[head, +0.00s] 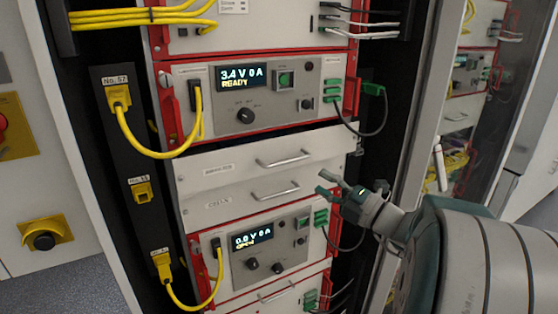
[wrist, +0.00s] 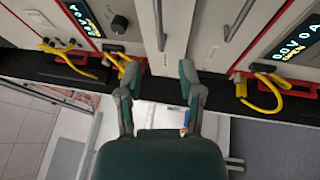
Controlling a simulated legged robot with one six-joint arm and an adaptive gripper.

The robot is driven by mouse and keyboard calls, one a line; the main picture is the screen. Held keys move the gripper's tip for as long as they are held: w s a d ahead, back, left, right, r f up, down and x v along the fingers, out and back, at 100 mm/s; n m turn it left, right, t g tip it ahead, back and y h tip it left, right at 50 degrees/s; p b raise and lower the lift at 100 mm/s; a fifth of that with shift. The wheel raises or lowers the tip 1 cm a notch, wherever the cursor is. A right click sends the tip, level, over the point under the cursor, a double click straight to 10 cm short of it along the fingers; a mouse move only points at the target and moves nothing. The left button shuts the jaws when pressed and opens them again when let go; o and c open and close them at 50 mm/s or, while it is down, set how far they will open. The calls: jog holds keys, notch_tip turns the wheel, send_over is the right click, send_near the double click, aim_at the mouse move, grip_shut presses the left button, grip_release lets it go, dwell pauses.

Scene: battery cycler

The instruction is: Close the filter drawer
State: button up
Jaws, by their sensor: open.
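Two pale drawer fronts with bar handles sit between two cycler units in the rack. The upper handle (head: 284,160) and lower handle (head: 275,193) are free. My gripper (head: 322,184) is open and empty, near the right end of the drawers. In the wrist view, my gripper (wrist: 157,82) is spread below pale panels; contact cannot be told.
The upper cycler unit (head: 300,78) reads 3.4 V, READY; the lower unit (head: 285,250) reads 0.0 V. Yellow cables (head: 150,152) loop at the left, and a dark cable (head: 370,130) hangs at the right. A glass door (head: 425,110) stands open beside my arm.

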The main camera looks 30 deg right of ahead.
aim_at(287, 162)
jog(key=x, duration=1)
jog(key=shift+w+a, duration=0.1)
jog(key=shift+w, duration=0.25)
jog(key=shift+f, duration=0.1)
grip_shut()
